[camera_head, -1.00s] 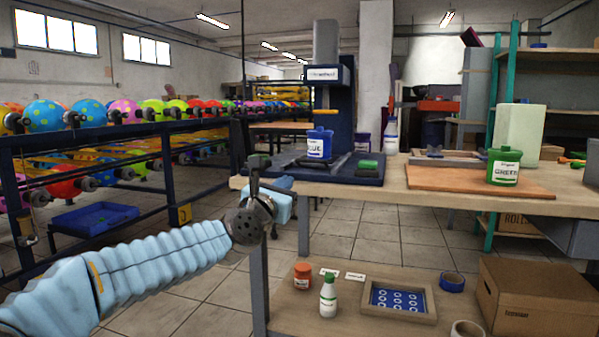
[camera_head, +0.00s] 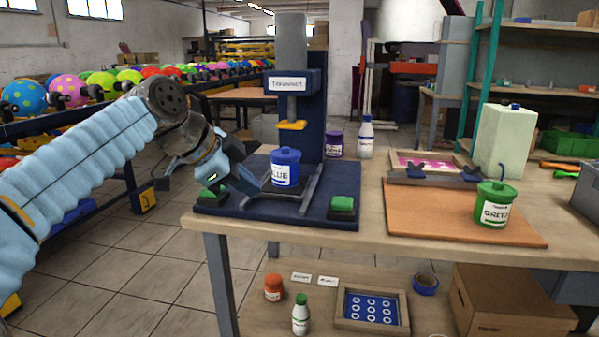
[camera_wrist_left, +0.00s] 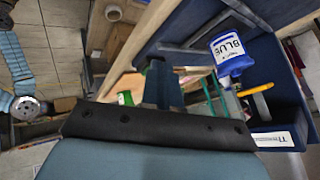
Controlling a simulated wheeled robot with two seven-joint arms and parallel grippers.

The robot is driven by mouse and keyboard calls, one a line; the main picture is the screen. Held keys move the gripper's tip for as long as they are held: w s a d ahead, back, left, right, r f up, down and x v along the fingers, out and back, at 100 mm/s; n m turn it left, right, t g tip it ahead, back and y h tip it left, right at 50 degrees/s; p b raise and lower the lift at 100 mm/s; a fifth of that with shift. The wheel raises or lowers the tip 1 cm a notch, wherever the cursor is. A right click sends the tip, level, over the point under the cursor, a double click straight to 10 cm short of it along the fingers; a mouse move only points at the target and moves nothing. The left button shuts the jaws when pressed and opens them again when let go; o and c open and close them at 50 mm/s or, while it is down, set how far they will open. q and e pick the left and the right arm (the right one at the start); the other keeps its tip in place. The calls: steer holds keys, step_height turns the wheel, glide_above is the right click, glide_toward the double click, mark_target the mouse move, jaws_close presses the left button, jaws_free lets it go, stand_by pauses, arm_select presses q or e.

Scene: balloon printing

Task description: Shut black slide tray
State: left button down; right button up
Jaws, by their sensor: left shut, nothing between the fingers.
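The black slide tray (camera_head: 301,191) lies on its rails on the dark blue base of the press. A blue lidded pot labelled BLUE (camera_head: 286,168) stands upright on it, in front of the press column. My left gripper (camera_head: 256,186) is shut and empty, at the left front of the tray, with its fingers pointing right and down. I cannot tell whether it touches the tray. In the left wrist view the shut fingers (camera_wrist_left: 162,88) show beside the blue pot (camera_wrist_left: 231,55). My right gripper is not in view.
Green pads (camera_head: 343,204) sit on the front corners of the press base (camera_head: 285,212). A green pot (camera_head: 494,205) stands on an orange board (camera_head: 450,222) to the right. A purple pot (camera_head: 335,145) and a white bottle (camera_head: 366,138) stand behind the press.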

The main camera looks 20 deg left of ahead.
arm_select(q)
steer(key=w+f, duration=0.2)
steer(key=w+d+f+m, duration=0.1)
steer(key=w+f, duration=0.1)
steer(key=w, duration=0.1)
steer(key=w+f+m, duration=0.1)
steer(key=w+f, duration=0.1)
steer(key=w, duration=0.1)
steer(key=shift+d+f+g, duration=0.3)
steer(key=shift+d, duration=0.05)
steer(key=shift+w+a+p, duration=0.15)
steer(key=shift+w+p, duration=0.15)
steer(key=shift+w, duration=0.25)
